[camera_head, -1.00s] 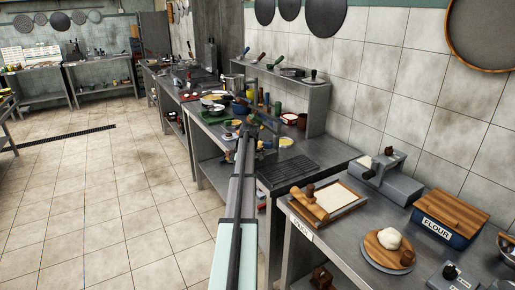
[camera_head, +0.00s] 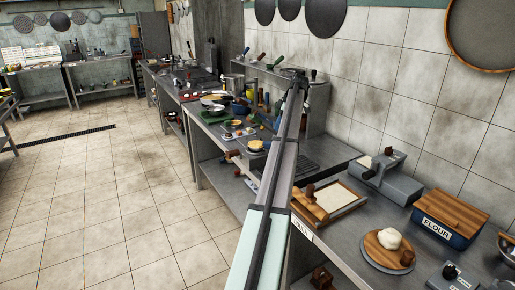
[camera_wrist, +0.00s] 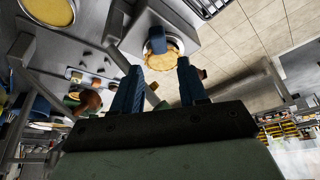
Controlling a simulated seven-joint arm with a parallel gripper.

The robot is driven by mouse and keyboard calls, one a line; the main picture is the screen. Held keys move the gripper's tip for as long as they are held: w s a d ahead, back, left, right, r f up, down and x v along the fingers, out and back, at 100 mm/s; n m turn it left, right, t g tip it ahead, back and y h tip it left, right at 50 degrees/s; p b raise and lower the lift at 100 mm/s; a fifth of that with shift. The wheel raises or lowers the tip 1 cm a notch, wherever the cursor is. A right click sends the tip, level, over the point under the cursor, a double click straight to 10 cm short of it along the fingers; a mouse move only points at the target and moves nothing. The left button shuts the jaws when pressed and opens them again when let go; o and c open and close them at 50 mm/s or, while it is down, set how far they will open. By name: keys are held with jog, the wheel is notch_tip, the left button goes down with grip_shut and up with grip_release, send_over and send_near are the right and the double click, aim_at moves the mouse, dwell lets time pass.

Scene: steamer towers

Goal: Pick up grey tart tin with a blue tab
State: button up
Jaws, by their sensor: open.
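In the wrist view, my gripper (camera_wrist: 158,64) has its two dark blue fingers apart, with nothing held between them. Beyond the fingertips is a round golden tart (camera_wrist: 165,60) with a blue tab (camera_wrist: 157,40) on its rim. It appears to be at a square grey metal surface, apart from the fingers. Its tin wall is hardly visible. Another round yellow filling in a grey rim (camera_wrist: 48,10) is at the top left. In the head view, my arm reaches up toward the shelf and its fingers cannot be made out. A yellow-topped round tart (camera_head: 256,144) sits beside the arm.
Small tarts and tools (camera_head: 236,124) crowd the steel counter left of my arm. A raised shelf (camera_head: 315,82) stands along the wall behind. A rolling-pin tray (camera_head: 328,200) and a flour box (camera_head: 447,222) are to the right. The floor at left is open.

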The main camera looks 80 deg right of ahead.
aim_at(268, 142)
jog(key=x, duration=1)
jog(key=shift+w+d+f, duration=0.15)
jog(key=shift+w, duration=0.05)
grip_shut()
